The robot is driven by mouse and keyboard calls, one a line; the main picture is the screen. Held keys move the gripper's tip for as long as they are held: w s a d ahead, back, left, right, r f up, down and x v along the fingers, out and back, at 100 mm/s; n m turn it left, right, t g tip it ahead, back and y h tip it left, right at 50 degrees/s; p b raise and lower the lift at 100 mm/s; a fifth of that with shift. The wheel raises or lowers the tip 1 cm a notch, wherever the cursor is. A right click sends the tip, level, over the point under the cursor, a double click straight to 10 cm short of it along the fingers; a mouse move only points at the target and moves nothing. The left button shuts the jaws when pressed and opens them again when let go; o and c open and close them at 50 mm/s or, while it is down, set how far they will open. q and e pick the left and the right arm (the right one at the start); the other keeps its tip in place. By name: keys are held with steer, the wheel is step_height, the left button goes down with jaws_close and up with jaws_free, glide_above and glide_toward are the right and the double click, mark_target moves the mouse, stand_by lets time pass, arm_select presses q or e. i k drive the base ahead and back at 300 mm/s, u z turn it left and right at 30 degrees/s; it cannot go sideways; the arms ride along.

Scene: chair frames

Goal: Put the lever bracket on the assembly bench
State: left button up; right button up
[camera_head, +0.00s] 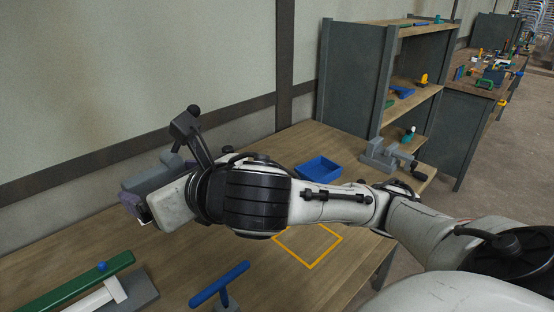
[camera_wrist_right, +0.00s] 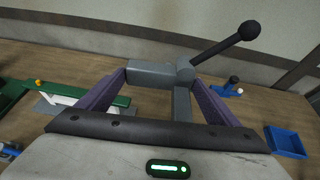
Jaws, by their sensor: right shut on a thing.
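The lever bracket (camera_wrist_right: 152,76) is a grey block with a round hub, a grey leg and a black lever ending in a ball. In the right wrist view it sits between the purple fingers of my right gripper (camera_wrist_right: 160,80), which is shut on it. The lever slants up to the right. In the head view the grey bracket (camera_head: 148,175) shows at the left end of my right arm, partly hidden by the wrist, above the rear of the wooden assembly bench (camera_head: 180,262). An orange square outline (camera_head: 311,267) is marked on the bench, partly behind my arm. My left gripper is out of view.
A blue tray (camera_head: 318,168) and a grey vise-like tool (camera_head: 390,155) stand on the bench's far right. A green-and-grey clamp (camera_head: 85,282) and a blue-handled tool (camera_head: 219,284) are at the front left. A wall runs behind; grey shelves (camera_head: 350,75) stand beyond.

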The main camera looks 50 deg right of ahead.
mark_target(307, 237)
steer(key=u, duration=1.6)
steer(key=k, duration=1.05)
steer(key=z, duration=1.3)
